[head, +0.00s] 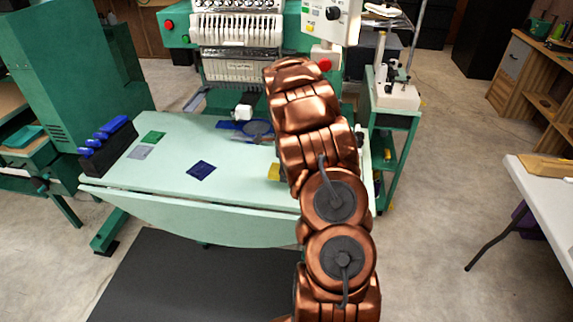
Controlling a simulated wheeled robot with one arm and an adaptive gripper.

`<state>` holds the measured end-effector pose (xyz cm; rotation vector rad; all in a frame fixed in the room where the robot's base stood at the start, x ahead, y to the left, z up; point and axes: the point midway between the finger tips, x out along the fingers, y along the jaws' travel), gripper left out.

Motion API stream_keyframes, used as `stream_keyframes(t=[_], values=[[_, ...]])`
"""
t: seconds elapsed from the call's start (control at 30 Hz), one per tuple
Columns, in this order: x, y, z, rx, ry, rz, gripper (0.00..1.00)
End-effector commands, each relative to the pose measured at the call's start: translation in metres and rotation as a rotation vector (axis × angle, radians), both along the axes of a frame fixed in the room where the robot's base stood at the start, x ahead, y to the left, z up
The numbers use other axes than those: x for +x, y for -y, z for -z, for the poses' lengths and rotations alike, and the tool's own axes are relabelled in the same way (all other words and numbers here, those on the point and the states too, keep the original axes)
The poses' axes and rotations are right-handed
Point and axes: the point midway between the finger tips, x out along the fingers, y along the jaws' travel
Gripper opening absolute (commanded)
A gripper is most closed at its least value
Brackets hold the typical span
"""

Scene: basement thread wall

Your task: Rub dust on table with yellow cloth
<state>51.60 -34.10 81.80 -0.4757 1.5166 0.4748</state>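The pale green table (150,185) stands in front of me. A small yellow patch (273,172), likely the yellow cloth, shows at the left edge of my copper arm; the arm hides the rest of it. I cannot make out any dust on the table. My gripper cannot be seen; my arm reaches up over the table's right part and hides what lies behind it.
A dark blue square (201,171), a green square (153,138) and a grey square (140,152) lie on the table. A black holder with blue items (108,150) is at its left edge. An embroidery machine (237,40) stands behind. A green cart (394,120) stands right.

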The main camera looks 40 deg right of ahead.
Motion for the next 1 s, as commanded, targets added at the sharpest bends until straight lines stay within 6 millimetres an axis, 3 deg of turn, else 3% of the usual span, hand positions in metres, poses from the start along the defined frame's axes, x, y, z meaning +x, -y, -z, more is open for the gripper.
stream_keyframes(t=[0.5,1.0], values=[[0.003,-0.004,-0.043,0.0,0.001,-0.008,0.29],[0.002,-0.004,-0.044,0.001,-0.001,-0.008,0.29]])
